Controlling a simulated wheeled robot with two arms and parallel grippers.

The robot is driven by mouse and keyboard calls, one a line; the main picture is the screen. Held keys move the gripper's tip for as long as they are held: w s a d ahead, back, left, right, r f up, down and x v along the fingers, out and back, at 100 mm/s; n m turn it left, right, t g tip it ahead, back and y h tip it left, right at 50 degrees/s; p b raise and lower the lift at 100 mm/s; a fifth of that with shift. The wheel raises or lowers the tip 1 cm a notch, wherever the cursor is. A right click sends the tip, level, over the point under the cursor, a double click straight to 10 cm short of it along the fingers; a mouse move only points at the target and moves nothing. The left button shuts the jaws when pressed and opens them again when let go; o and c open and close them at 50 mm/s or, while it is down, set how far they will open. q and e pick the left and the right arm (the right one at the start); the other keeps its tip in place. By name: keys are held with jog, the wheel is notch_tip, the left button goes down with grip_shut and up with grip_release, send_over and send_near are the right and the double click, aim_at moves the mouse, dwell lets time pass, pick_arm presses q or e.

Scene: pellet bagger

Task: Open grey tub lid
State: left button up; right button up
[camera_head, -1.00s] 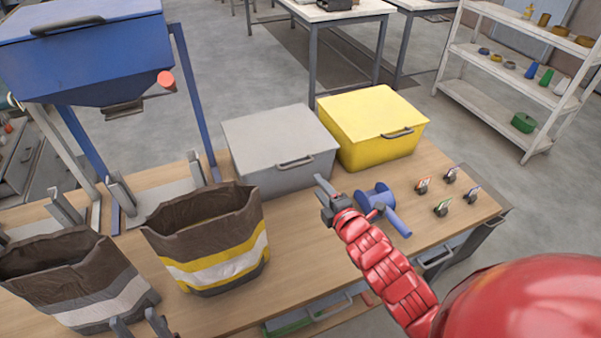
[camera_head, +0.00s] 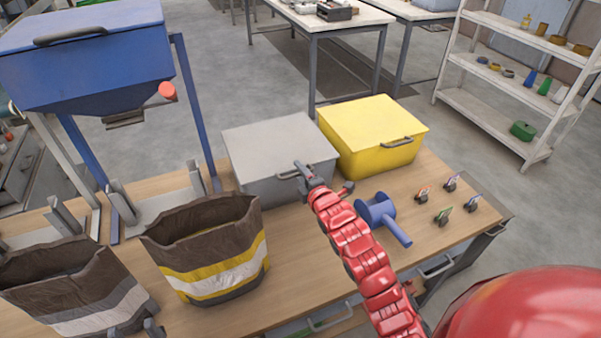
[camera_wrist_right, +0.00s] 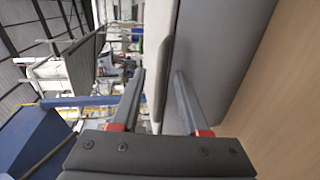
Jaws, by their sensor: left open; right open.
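The grey tub (camera_head: 262,182) stands at the back of the wooden table with its flat grey lid (camera_head: 268,140) closed. A dark handle (camera_head: 285,176) is on its front edge, partly covered by my right gripper (camera_head: 301,170). In the right wrist view the two open fingers (camera_wrist_right: 159,73) point at the tub's front (camera_wrist_right: 212,50), with a grey bar, seemingly the handle (camera_wrist_right: 164,75), between or just beyond the tips. I cannot tell whether they touch it. My left gripper (camera_head: 136,331) shows only at the bottom edge, in front of the bags.
A yellow tub (camera_head: 370,130) stands close on the right of the grey one. A blue scoop (camera_head: 383,216) and several small clips (camera_head: 443,215) lie to the right. Two open bags (camera_head: 215,255) stand front left, below a blue hopper (camera_head: 85,60). Bare tabletop lies in the middle.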

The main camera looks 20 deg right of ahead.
grip_shut()
dwell(1.4)
